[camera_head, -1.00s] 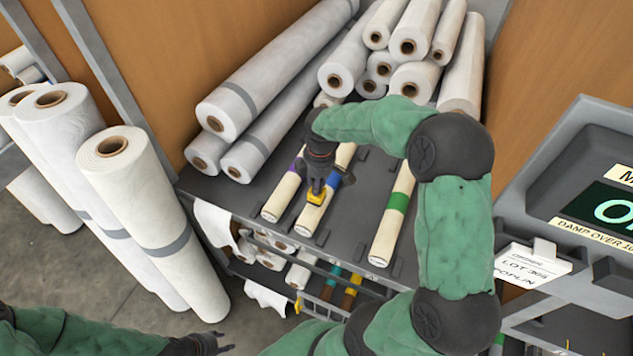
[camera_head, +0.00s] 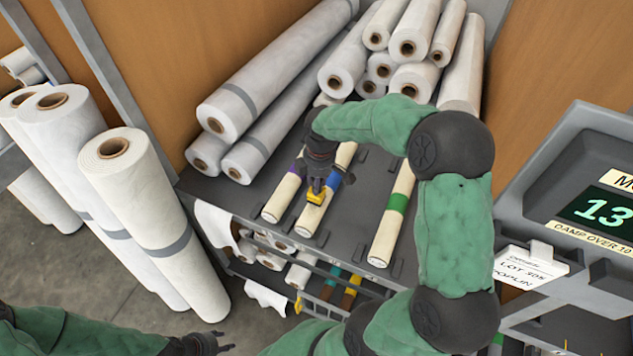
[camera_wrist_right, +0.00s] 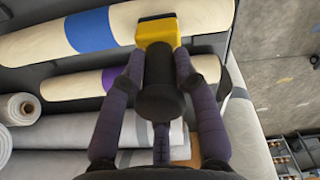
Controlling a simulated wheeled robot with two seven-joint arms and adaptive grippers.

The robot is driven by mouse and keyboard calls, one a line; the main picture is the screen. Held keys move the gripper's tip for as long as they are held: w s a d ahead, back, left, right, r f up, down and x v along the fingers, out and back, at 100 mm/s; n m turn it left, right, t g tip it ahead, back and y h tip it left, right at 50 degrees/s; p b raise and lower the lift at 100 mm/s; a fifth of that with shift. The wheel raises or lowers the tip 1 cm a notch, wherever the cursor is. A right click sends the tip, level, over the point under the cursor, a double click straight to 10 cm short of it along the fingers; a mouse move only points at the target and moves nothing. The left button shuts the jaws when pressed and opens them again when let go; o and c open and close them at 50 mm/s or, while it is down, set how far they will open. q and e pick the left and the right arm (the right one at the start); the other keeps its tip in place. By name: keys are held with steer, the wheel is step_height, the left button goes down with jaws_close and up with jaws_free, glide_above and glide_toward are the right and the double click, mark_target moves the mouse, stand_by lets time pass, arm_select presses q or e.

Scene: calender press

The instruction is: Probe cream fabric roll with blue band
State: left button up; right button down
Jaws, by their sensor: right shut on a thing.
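The cream fabric roll with the blue band (camera_head: 309,218) lies on the dark shelf, between a purple-banded roll (camera_head: 280,198) and a green-banded roll (camera_head: 384,237). My right gripper (camera_head: 318,184) is shut on a yellow-tipped probe (camera_head: 315,196). In the right wrist view the fingers hold the probe's dark body, and its yellow head (camera_wrist_right: 158,32) is at the cream surface beside the blue band (camera_wrist_right: 90,31), apparently touching it. My left gripper (camera_head: 212,344) is low at the bottom left, away from the rolls; its fingers are too small to judge.
A meter display (camera_head: 604,208) at the right reads "13", with the rest cut off. A card below it is partly readable. Bare shelf lies between the blue-banded and green-banded rolls.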

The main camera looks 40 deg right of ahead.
steer(key=shift+r+p, duration=2.05)
steer(key=shift+r, duration=1.05)
